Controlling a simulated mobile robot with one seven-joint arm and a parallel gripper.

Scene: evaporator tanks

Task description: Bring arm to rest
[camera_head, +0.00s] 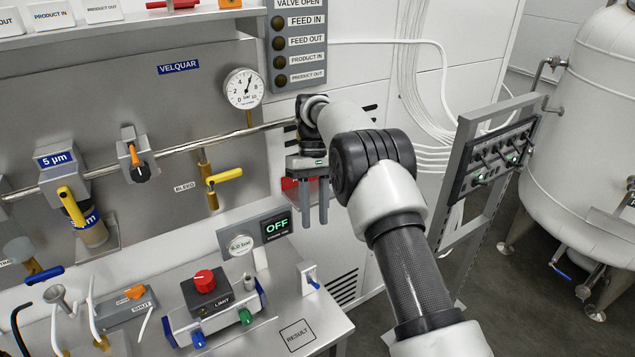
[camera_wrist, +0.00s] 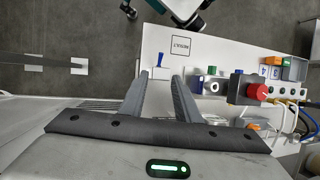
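My gripper (camera_head: 314,215) hangs pointing down at the end of my arm, in front of the wall panel and above the right end of the bench. Its two dark fingers are apart with nothing between them. In the wrist view my gripper (camera_wrist: 162,75) also shows two separate fingers, with the bench edge and floor beyond them. My arm comes in from the lower right of the head view and bends at a black joint. The gripper's palm hides part of a red item behind it.
The bench (camera_head: 320,325) holds a red-knobbed box (camera_head: 205,288) and a marked RESULT square (camera_head: 297,335). A pipe with a gauge (camera_head: 244,88) and yellow valve handle (camera_head: 224,176) runs left of my gripper. A grey switch frame (camera_head: 490,155) and white tank (camera_head: 585,130) stand right.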

